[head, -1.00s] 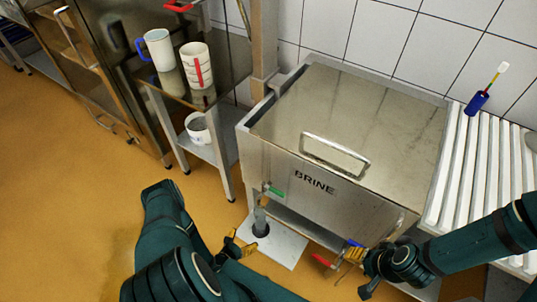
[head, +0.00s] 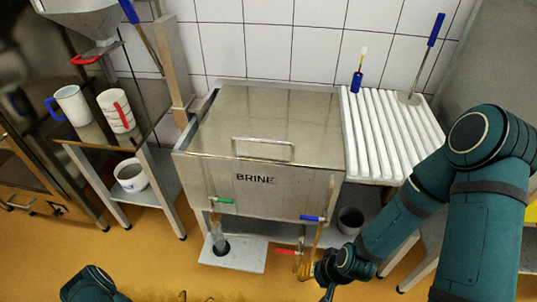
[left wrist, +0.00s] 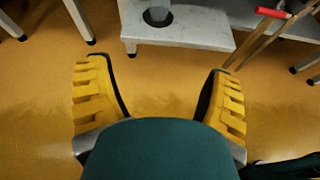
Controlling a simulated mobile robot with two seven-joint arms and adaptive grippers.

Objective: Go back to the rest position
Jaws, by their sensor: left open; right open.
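My right gripper (head: 306,269) is low in the head view, in front of the brine tank's lower right, beside a red-handled valve. Its yellow fingers are small there; they are open and I see nothing held. My left gripper (left wrist: 160,88) shows large in the left wrist view, its two yellow fingers wide apart with only floor between them. In the head view only its tips show at the bottom edge, with part of my left arm at the lower left. The steel tank (head: 262,185), marked BRINE, has its lid on.
A grey plate with a dark drain hole (head: 233,255) lies below the tank; it also shows in the left wrist view (left wrist: 185,28). A white ribbed drainboard (head: 388,135) is at right. A blue-handled mug (head: 72,106) and a red-handled mug (head: 116,110) stand at left. Orange floor is free in front.

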